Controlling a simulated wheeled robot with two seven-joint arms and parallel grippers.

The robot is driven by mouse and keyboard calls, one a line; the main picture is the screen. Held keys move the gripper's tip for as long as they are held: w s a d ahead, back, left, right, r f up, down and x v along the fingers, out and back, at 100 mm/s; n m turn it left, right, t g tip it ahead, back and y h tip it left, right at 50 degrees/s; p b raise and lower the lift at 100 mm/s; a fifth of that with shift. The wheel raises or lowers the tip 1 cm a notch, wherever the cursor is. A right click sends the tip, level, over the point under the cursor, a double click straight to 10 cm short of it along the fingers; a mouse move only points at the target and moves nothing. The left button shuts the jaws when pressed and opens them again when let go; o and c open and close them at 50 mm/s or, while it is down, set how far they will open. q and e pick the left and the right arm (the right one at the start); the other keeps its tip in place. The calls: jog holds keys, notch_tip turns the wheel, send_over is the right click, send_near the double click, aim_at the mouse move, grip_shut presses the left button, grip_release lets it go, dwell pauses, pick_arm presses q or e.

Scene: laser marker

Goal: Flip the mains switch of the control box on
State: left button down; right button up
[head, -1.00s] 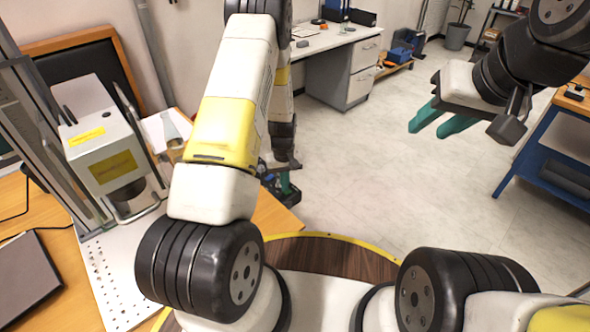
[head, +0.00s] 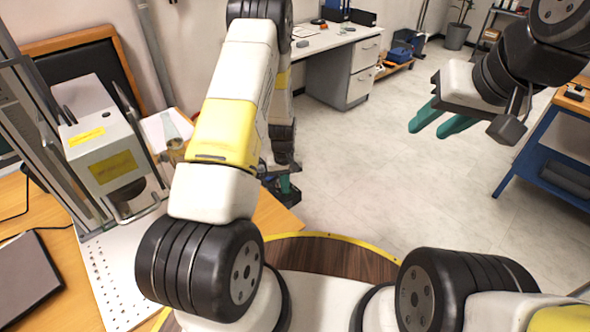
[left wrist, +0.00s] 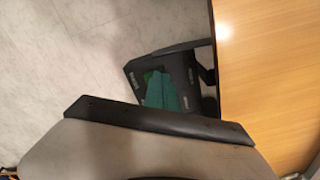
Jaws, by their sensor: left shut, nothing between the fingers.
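My left gripper (head: 282,188) is partly hidden behind my own left arm in the head view, near the right edge of the wooden bench. The left wrist view shows its green fingers (left wrist: 162,90) together and empty, with pale floor and the bench edge beyond. My right gripper (head: 432,128) is over open floor at the upper right, its two green fingers apart and empty.
A dark laptop-like slab (head: 25,280) lies on the wooden bench (head: 62,245). A white desk (head: 335,38) is behind, a blue cart (head: 545,165) at right. Middle floor is clear.

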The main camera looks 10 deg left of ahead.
pick_arm(q)
jog(key=shift+f, duration=0.35)
jog(key=shift+r, duration=3.55)
notch_tip(320, 180, up, 14)
jog(key=t, duration=0.1)
send_over(287, 197)
jog(key=s+r+m+t+h, duration=0.2)
jog(key=s+r, duration=0.3)
jog(key=r, duration=0.6)
jog(key=s+r+m+t, duration=0.1)
jog(key=s+r, duration=0.6)
jog(key=s, duration=0.2)
jog(key=s+d+r+m+t, duration=0.1)
jog(key=s+r+m+t, duration=0.1)
jog(key=s+r, duration=0.5)
jog(key=shift+s+d, duration=0.2)
jog(key=shift+s, duration=1)
